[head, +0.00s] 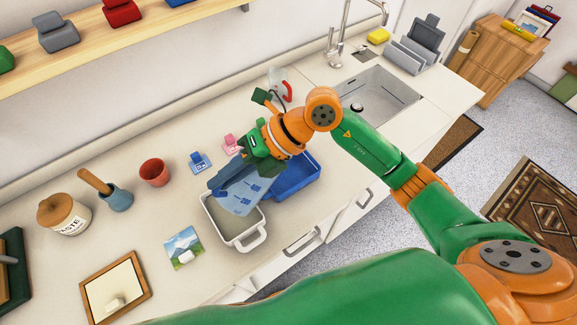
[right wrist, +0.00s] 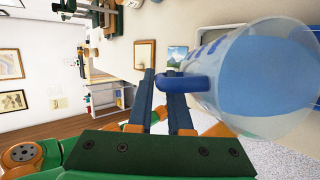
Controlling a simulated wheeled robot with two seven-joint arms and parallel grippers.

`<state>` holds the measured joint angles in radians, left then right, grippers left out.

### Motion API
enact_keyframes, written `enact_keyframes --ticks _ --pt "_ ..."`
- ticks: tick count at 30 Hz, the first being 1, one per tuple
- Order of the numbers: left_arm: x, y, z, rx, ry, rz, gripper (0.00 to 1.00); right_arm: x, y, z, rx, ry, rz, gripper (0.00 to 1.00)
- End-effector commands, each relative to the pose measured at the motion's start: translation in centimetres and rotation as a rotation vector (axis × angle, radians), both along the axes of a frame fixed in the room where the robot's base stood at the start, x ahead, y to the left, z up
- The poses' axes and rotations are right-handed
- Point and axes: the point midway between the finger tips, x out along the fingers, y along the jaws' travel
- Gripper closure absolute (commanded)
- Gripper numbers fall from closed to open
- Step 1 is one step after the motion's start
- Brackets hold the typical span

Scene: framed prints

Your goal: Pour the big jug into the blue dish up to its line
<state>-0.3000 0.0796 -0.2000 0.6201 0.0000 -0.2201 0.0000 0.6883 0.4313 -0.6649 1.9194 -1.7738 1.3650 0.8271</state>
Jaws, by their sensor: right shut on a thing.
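My right gripper (head: 238,172) is shut on the handle of the big jug (head: 243,197), a clear vessel with blue marks and blue contents. It holds the jug above the counter, over the grey-white tub (head: 235,235). In the right wrist view the jug (right wrist: 255,85) fills the right side, with its blue handle (right wrist: 185,83) between the fingers (right wrist: 163,88). I cannot tell the jug's exact tilt. The blue dish (head: 298,178) stands just right of the tub, partly hidden by my right arm. Its line and its contents cannot be made out. My left gripper is not in view.
A mountain print (head: 183,248) and a framed panel (head: 114,288) lie to the left. A white-and-red jug (head: 281,86) stands near the sink (head: 377,100).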

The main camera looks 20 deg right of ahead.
Motion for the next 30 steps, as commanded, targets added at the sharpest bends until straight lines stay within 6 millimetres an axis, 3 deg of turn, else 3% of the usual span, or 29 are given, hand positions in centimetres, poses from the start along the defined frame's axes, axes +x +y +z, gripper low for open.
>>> enact_keyframes --ticks 30 --pt "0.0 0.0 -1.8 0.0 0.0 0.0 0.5 0.3 -0.6 -0.3 0.078 0.039 0.001 1.0"
